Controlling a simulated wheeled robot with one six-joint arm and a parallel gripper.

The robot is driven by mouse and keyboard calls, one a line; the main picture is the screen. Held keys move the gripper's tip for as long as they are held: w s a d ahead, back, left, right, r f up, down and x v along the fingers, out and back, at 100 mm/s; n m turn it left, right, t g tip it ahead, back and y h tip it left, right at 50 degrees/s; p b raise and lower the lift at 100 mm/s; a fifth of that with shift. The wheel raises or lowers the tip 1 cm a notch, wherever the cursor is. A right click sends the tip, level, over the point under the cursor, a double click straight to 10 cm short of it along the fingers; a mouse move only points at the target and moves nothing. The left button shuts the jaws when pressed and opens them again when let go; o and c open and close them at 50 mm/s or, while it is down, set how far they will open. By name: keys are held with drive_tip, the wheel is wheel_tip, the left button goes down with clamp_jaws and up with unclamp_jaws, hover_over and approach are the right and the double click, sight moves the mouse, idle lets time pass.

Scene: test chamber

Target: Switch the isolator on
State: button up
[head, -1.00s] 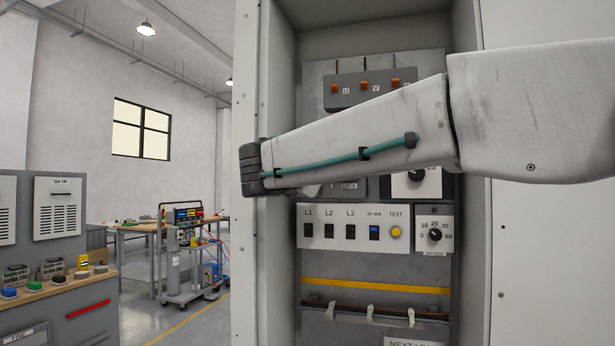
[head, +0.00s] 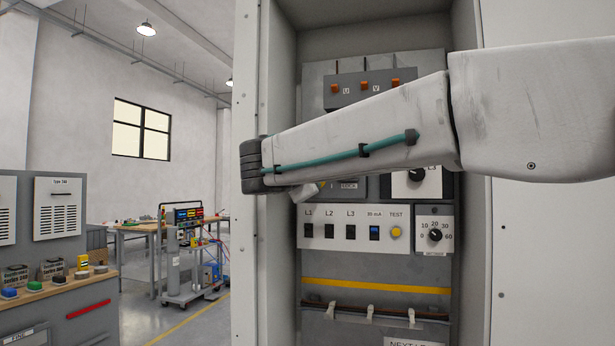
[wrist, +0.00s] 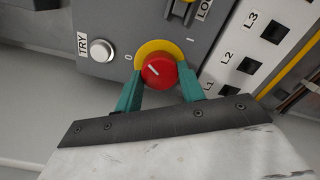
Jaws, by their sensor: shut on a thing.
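The isolator's red knob (wrist: 160,70) sits on a yellow disc (wrist: 156,47) on a grey panel, seen in the wrist view. Its white mark points to the left, roughly towards the "0" label; an "I" label lies on the other side. My gripper (wrist: 161,79) has its two green fingers on opposite sides of the knob and is shut on it. In the head view my arm covers the knob. Only a pale piece of my gripper (head: 308,191) shows below the arm.
A silver TRY button (wrist: 101,50) is beside the knob, and a LOCK part (wrist: 184,8) is close by. Below are the breaker row (head: 340,231), a yellow test button (head: 396,232) and a dial (head: 435,235). The cabinet's left wall (head: 278,240) stands close to my wrist.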

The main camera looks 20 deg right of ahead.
drive_tip(key=m, duration=1.1)
idle(0.7)
drive_tip(key=o, duration=1)
drive_tip(key=shift+r, duration=0.1)
drive_tip(key=shift+s, duration=0.1)
drive_tip(key=v, duration=0.7)
drive_tip(key=shift+s+a, duration=0.2)
drive_tip(key=shift+s, duration=0.05)
